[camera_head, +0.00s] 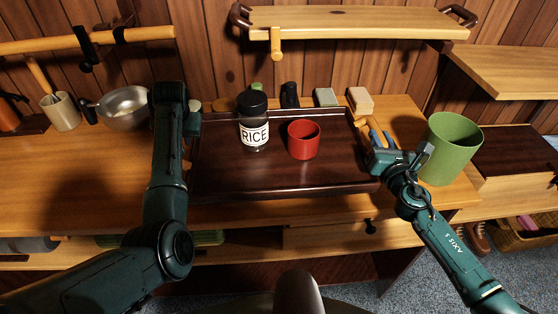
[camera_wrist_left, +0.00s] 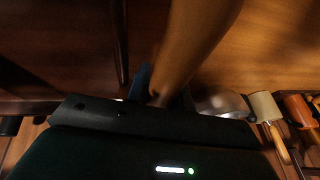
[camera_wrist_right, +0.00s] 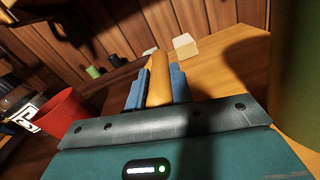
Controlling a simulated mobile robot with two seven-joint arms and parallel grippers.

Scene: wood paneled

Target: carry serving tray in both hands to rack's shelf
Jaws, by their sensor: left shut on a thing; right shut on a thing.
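The dark brown serving tray (camera_head: 210,175) is in the middle of the head view, at the worktop's front edge; I cannot tell whether it touches the wood. A black-lidded rice jar (camera_head: 254,134) and a red cup (camera_head: 304,140) stand upright on it. My right gripper (camera_head: 377,142) is shut on the tray's right wooden handle, which shows between the blue fingers in the right wrist view (camera_wrist_right: 158,80). My left gripper (camera_wrist_left: 160,92) is shut on the left wooden handle (camera_wrist_left: 195,45); my arm partly hides it in the head view.
A green cup (camera_head: 453,148) stands close to the right gripper. A wooden shelf (camera_head: 360,22) hangs behind the tray, and another (camera_head: 510,70) is at right. A metal bowl (camera_head: 122,110) and beige mug (camera_head: 62,112) are at left. Small blocks and jars line the back.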

